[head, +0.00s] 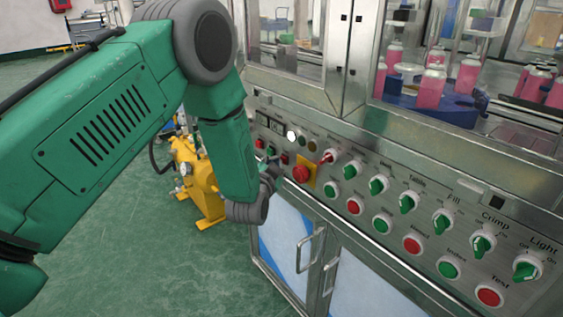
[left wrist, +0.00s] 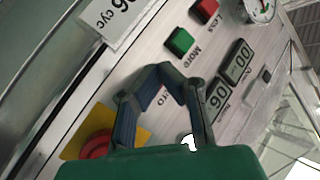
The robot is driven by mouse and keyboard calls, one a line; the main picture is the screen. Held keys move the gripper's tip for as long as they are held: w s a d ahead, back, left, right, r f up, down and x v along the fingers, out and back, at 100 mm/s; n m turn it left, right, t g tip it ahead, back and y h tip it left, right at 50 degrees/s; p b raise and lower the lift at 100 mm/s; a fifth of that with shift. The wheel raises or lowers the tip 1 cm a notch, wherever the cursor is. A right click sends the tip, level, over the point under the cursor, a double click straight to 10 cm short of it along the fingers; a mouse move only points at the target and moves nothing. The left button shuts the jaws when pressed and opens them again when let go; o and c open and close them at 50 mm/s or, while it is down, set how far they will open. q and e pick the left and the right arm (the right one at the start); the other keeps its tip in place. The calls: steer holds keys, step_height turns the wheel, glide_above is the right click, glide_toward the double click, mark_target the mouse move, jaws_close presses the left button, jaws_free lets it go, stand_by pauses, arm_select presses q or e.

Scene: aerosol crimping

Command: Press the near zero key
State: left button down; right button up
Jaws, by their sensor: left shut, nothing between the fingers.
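In the left wrist view, a label ending in "RO" (left wrist: 165,99) shows between my left gripper's fingers; the key it belongs to is hidden or cannot be made out. My left gripper (left wrist: 163,73) is shut and empty, its dark fingers over the panel just below the green "More" key (left wrist: 180,41). The red "Less" key (left wrist: 206,10) is further up. Whether the fingertips touch the panel cannot be told. In the head view, my left gripper (head: 270,177) is at the panel's left end, partly hidden by its wrist. My right gripper is not in view.
A red stop button (head: 301,174) on a yellow plate sits right of my left gripper. Several green and red buttons and switches line the panel (head: 380,167). A counter display (left wrist: 217,97) shows in the wrist view. A yellow machine (head: 190,180) stands left, behind my arm.

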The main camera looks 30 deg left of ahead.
arm_select(q)
steer(key=shift+s, duration=0.1)
steer(key=shift+s+a+p, duration=0.3)
steer(key=shift+s+p, duration=0.05)
steer(key=shift+s, duration=0.3)
steer(key=s, duration=0.1)
steer(key=s+a+p, duration=0.1)
steer(key=s, duration=0.1)
steer(key=s+a, duration=0.1)
steer(key=shift+s, duration=0.3)
stand_by(0.7)
